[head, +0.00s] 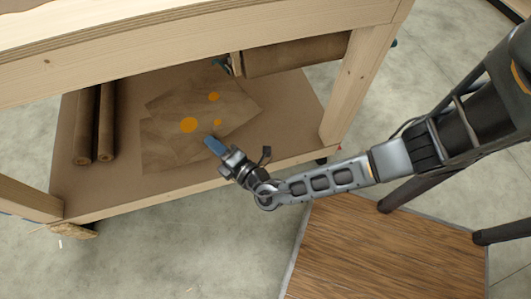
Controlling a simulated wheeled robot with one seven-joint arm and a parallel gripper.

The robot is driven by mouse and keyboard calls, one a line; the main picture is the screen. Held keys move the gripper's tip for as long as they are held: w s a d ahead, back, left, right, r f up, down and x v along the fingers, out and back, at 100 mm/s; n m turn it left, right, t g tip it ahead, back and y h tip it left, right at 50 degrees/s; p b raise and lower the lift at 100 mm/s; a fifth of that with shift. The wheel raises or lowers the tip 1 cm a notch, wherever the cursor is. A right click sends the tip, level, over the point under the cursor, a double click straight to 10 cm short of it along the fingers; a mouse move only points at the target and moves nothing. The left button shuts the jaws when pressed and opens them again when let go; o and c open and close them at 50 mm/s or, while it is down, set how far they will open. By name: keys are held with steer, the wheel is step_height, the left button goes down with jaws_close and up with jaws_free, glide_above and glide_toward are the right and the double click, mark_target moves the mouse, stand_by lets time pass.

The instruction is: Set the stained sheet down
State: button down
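The stained sheet (235,108) is brown paper with several orange spots, on the lower shelf of a wooden bench. It seems to overlap another brown sheet (160,153), but the line between the two is hard to make out. My gripper (214,146) reaches in from the right, with its blue fingertips over the front part of the papers. The fingers look like one blue shape from here. I cannot tell whether they are apart, closed, or touching the paper.
Two brown rolls (95,125) lie on the shelf (120,195) at the left. Another brown roll (297,55) hangs under the bench top (180,50). A wooden leg (357,85) stands right of the papers. Bare shelf lies around the papers.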

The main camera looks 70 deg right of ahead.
steer(key=s+d+f+m+g+h+b, duration=0.3)
steer(key=s+d+f+h+b, duration=0.15)
steer(key=f+b, duration=0.45)
steer(key=s+d+f+m+g+h+b, duration=0.35)
steer(key=s+f+b, duration=0.2)
steer(key=f, duration=0.55)
step_height(320, 180, down, 10)
steer(key=b, duration=0.5)
steer(key=shift+a+t+b, duration=0.35)
steer(key=shift+a, duration=0.1)
steer(key=shift+w, duration=0.1)
steer(key=shift+f+b, duration=0.2)
steer(key=shift+b, duration=0.1)
steer(key=c, duration=1.4)
jaws_free()
steer(key=shift+o, duration=0.2)
steer(key=shift+r, duration=0.1)
